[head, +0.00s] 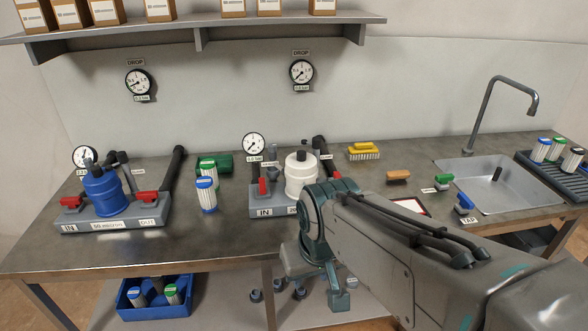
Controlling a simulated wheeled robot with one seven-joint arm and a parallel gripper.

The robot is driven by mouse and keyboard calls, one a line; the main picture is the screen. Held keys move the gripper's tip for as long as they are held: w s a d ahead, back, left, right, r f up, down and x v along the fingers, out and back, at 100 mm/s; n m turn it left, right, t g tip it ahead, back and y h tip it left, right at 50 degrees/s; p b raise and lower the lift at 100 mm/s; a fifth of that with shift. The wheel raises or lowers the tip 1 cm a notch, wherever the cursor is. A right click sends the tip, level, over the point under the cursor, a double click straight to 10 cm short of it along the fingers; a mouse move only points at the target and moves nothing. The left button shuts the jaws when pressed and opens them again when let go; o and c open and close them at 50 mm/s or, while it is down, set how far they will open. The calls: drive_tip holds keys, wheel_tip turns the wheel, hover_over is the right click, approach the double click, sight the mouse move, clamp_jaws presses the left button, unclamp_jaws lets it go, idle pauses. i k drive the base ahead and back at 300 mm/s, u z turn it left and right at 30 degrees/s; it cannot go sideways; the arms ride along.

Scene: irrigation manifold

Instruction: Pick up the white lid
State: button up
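The white lid (301,173) is a rounded white cover with a dark knob on top. It stands upright on the grey base of the right filter unit (262,201), at the back of my arm, which hides part of that unit. My gripper (338,299) appears to hang at the end of my arm, low in front of the bench edge and apart from the lid. Its fingers are not clearly seen, so I cannot tell whether it is open or shut. Nothing can be seen held in it.
A blue-lidded unit (104,192) with red handles stands left. A blue-capped filter (206,195) and a green-capped one stand between the units. Gauges, a black pipe and a red handle (263,187) crowd the lid. A brush (363,151) and sink (488,187) are right.

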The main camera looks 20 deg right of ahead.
sight(300, 167)
drive_tip(key=z, duration=0.4)
drive_tip(key=i, duration=0.85)
drive_tip(key=u, duration=0.1)
